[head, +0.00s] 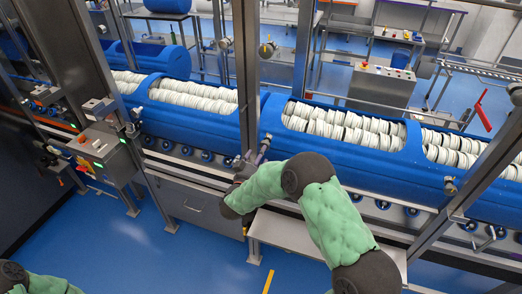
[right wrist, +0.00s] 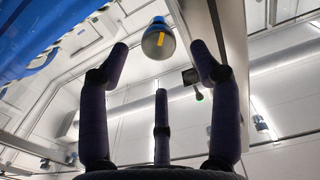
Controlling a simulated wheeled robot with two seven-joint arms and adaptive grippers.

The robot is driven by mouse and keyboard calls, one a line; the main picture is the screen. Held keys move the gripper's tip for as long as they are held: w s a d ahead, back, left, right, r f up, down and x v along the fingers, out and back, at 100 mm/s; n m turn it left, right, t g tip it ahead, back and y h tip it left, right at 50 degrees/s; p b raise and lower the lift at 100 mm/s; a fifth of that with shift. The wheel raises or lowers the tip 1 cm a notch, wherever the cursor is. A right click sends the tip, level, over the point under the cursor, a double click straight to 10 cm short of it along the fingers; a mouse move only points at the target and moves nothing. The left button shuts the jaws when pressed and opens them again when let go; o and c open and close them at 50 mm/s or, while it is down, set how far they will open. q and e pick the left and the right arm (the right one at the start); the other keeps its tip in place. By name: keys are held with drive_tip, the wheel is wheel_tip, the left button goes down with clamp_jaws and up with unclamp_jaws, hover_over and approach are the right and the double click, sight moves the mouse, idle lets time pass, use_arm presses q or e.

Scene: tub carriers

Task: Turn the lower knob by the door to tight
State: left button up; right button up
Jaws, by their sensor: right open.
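A round grey knob (right wrist: 158,42) with a yellow mark shows in the right wrist view, beyond and between my fingertips, apart from them. I cannot tell which knob the wrist view shows. My right gripper (head: 252,161) is at the lower part of that post, partly hidden by my arm. In the right wrist view (right wrist: 157,65) its fingers are spread and empty. My left arm shows only at the bottom left corner; its gripper is out of view.
Blue tubs (head: 345,160) filled with white discs stand on a roller conveyor behind the post. A grey ledge (head: 300,238) lies under my right arm. A control box (head: 97,145) with buttons stands at left. Blue floor (head: 190,262) is clear in front.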

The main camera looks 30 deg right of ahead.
drive_tip(key=shift+x, duration=1.95)
drive_tip(key=shift+c, duration=0.2)
drive_tip(key=c, duration=1.1)
